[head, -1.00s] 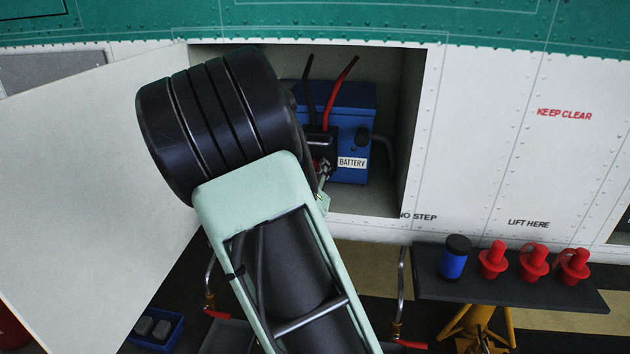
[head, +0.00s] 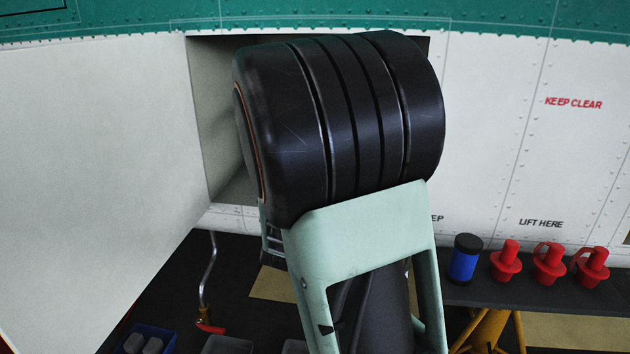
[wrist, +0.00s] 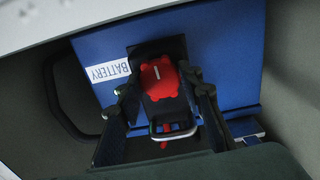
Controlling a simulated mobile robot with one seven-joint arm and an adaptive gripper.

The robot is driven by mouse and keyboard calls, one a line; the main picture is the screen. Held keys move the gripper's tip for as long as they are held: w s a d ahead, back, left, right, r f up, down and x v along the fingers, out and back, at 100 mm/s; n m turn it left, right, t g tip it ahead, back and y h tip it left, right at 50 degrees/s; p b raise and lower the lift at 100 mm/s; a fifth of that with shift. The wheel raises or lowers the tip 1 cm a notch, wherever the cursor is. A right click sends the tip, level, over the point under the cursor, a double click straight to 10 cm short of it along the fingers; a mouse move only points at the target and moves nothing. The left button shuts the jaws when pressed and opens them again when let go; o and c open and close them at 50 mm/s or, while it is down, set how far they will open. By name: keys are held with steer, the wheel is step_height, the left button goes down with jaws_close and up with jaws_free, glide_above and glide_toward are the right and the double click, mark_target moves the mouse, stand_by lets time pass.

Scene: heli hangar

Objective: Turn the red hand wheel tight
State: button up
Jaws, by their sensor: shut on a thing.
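The red hand wheel (wrist: 158,78) shows in the wrist view, a small lobed knob with a white mark on its face. It sits on a black plug (wrist: 170,48) on the front of the blue battery (wrist: 230,50). My gripper (wrist: 158,88) has one finger on each side of the wheel and is shut on it; the exact contact at the fingertips is hard to see. In the head view my own arm hides the battery, the wheel and the gripper.
The battery sits in a bay (head: 226,125) with close walls and an open door panel (head: 90,150) at left. A shelf (head: 480,294) at right holds a blue-and-black can (head: 465,260) and several red plugs (head: 506,262). A blue bin (head: 152,338) stands low at left.

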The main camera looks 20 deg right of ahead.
steer(key=shift+m, duration=0.3)
steer(key=o, duration=1.1)
steer(key=v, duration=0.7)
steer(key=shift+s+a, duration=0.15)
steer(key=shift+s, duration=0.1)
